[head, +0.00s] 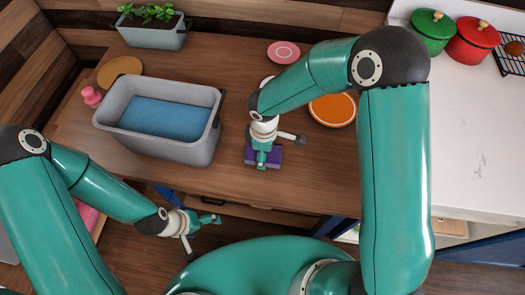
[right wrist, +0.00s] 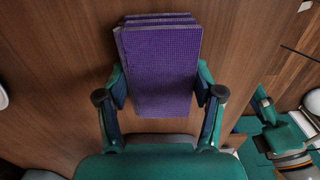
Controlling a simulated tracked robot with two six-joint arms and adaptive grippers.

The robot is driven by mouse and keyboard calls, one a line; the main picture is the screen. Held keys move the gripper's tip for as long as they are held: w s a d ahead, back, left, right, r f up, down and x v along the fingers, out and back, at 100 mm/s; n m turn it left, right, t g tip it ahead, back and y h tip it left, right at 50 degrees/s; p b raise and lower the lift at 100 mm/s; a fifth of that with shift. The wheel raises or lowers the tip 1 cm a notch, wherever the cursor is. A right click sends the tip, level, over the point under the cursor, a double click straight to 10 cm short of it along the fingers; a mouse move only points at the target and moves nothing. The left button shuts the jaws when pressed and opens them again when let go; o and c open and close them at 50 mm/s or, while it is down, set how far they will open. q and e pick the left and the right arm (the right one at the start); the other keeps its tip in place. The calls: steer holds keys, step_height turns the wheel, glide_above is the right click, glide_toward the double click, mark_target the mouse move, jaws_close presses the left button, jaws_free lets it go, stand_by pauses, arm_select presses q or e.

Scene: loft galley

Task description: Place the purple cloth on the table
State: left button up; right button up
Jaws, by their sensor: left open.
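The purple cloth (head: 275,157), folded into a layered block, is on or just above the wooden table (head: 215,182) near its front edge. I cannot tell if it touches the wood. My right gripper (head: 262,160) points down over it. In the right wrist view the cloth (right wrist: 160,65) sits between the two fingers of that gripper (right wrist: 161,90), with a pad against each side. My left gripper (head: 212,219) is open and empty, in front of the table edge, apart from the cloth.
A grey tub with a blue inside (head: 215,110) stands left of the cloth. An orange plate (head: 333,110) and a pink plate (head: 283,52) lie behind and to the right. A planter (head: 152,32) stands at the back. Green and red pots (head: 432,30) stand on the white counter (head: 470,130).

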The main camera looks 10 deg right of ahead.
steer(key=o, duration=0.3)
step_height(320, 180, up, 12)
stand_by(0.7)
stand_by(0.3)
